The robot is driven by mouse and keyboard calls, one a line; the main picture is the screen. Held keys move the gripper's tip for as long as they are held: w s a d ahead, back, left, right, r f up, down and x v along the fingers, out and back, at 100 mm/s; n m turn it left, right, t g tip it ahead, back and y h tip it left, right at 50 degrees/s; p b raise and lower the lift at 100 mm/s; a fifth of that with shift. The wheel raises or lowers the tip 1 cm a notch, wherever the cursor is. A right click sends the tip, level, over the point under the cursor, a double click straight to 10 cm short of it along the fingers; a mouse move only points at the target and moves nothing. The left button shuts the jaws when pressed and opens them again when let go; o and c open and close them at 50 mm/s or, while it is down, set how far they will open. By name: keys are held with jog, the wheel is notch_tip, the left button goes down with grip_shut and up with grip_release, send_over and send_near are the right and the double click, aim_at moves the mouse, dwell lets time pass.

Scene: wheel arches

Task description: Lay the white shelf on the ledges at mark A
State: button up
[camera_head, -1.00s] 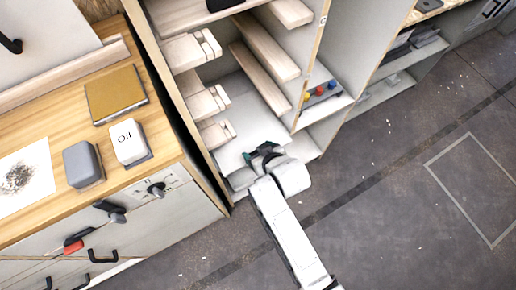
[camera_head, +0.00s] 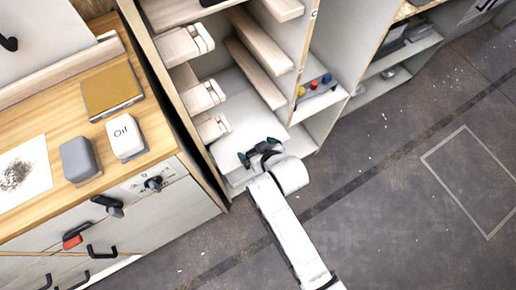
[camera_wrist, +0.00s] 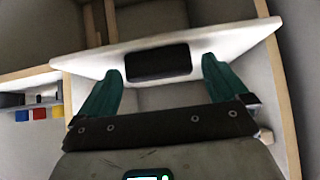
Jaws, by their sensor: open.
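The white shelf (camera_head: 236,120) lies low in the open bay between two upright walls. In the wrist view, which looks upside down, its pale edge (camera_wrist: 226,42) spans most of the bay, with a black block (camera_wrist: 157,62) at its middle. My gripper (camera_head: 262,154) is at the bay's front, by the shelf's front part. Its green fingers (camera_wrist: 162,82) are spread apart, one to each side of the black block, with gaps between. Pale wooden ledges (camera_head: 203,97) line the bay's walls. Whether the shelf rests on ledges is hidden. Mark A is not legible.
Right of the bay, a compartment holds coloured knobs (camera_head: 314,84). Open floor (camera_head: 390,200) lies to the right.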

jog(key=p+v, duration=0.1)
jog(key=v, duration=0.9)
jog(key=shift+s+d+r, duration=0.2)
jog(key=shift+s+r, duration=0.05)
